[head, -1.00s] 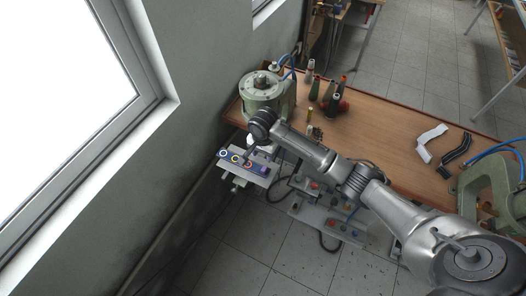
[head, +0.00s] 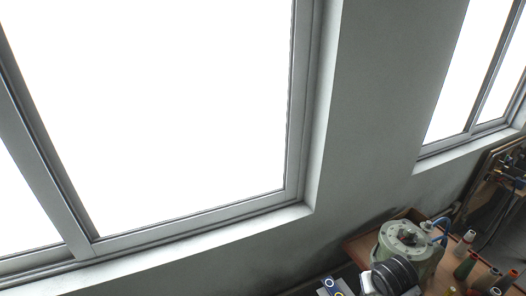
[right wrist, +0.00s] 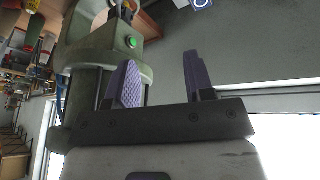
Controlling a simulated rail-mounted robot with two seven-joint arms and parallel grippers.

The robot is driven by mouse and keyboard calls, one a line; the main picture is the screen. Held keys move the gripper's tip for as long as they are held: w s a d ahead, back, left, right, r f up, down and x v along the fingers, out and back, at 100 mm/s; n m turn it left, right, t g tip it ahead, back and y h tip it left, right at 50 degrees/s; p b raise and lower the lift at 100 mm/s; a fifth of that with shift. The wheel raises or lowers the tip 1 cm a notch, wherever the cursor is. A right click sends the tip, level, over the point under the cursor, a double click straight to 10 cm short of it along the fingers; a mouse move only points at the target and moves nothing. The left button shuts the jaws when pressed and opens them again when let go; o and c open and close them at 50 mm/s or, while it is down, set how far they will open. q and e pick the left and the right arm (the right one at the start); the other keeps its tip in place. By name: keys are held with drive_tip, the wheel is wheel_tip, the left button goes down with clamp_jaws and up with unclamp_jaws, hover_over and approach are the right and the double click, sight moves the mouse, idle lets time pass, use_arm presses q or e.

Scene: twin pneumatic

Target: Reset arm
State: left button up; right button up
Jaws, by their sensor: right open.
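My right gripper (right wrist: 160,62) shows in the right wrist view with its two purple pads wide apart and nothing between them. A pale green press (right wrist: 92,45) with a lit green button stands behind and to the left of the fingers. In the head view a green press (head: 412,244) stands at the lower right, partly covered by a grey and black link of my arm. The right gripper itself cannot be made out in the head view. My left gripper is in neither current view.
A corner of a button panel (head: 332,287) shows beside my arm link at the bottom edge. Several spools (head: 466,250) stand on the wooden bench (head: 362,248) right of the press. The wall (head: 375,110) and bright windows fill most of the head view.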

drive_tip(key=a+r+n+t, duration=0.3)
drive_tip(key=a+r+n, duration=0.1)
drive_tip(key=r, duration=0.3)
drive_tip(key=s+a+r+t+p, duration=0.2)
drive_tip(key=s+a, duration=0.2)
drive_tip(key=s, duration=0.6)
drive_tip(key=s+f+g+p, duration=0.1)
drive_tip(key=s+f, duration=0.3)
drive_tip(key=s, duration=0.4)
drive_tip(key=s+a+f+m+g+y+p, duration=0.1)
drive_tip(key=s+f+g, duration=0.2)
drive_tip(key=s, duration=0.6)
drive_tip(key=s+a+f+g+p, duration=0.1)
drive_tip(key=s+f+g, duration=0.1)
drive_tip(key=s+f, duration=0.4)
drive_tip(key=s, duration=0.2)
drive_tip(key=shift+s+a+m+y+p, duration=0.25)
drive_tip(key=shift+s+m+y+p, duration=0.1)
drive_tip(key=shift+m+y, duration=0.05)
